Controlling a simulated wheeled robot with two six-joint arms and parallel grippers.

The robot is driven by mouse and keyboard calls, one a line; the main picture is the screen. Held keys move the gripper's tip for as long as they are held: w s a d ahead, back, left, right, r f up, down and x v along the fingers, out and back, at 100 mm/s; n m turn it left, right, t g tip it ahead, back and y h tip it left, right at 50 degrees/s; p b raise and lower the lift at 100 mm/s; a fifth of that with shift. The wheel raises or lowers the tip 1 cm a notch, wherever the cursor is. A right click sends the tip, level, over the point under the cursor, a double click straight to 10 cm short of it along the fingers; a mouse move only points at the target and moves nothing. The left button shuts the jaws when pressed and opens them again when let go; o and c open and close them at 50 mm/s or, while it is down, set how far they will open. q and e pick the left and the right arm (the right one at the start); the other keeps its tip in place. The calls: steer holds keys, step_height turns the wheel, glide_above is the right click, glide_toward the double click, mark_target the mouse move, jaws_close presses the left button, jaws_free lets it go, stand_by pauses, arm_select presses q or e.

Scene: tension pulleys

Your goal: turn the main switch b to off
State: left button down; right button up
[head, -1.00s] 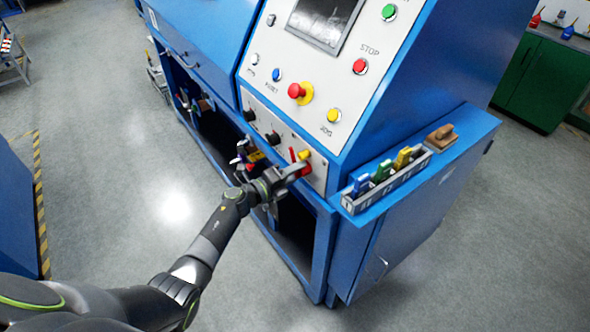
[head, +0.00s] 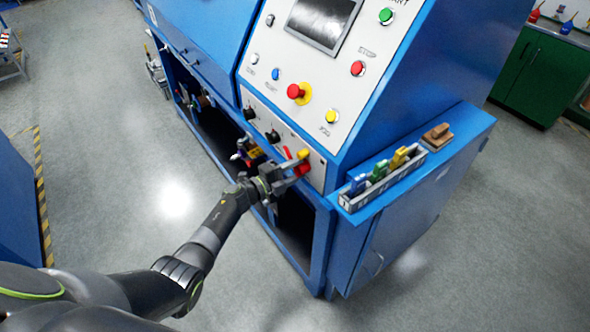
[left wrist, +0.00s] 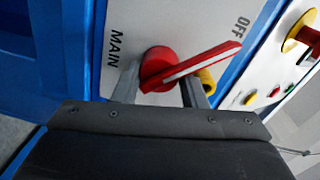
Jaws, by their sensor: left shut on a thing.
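The main switch (head: 303,169) is on the lower grey panel of the blue machine in the head view. In the left wrist view its red hub and lever (left wrist: 205,64), with a pale stripe, show close up. The lever slants from the hub toward the upper right, its tip just below the OFF lettering (left wrist: 242,27). The MAIN lettering (left wrist: 114,46) is left of the hub. My left gripper (head: 293,182) is shut on the switch, a finger on each side of the red part (left wrist: 160,88). A yellow part (left wrist: 207,78) sits behind the lever. My right gripper is out of view.
Above are a red emergency button (head: 295,91) on a yellow ring, and a yellow button (head: 332,116). A grey tray (head: 385,180) with coloured padlock-like tags and a wooden brush (head: 437,136) are on the side cabinet. Open floor (head: 130,180) lies left.

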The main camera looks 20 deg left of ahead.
arm_select(q)
steer(key=c, duration=0.9)
jaws_free()
steer(key=shift+w, duration=0.1)
steer(key=shift+a, duration=0.15)
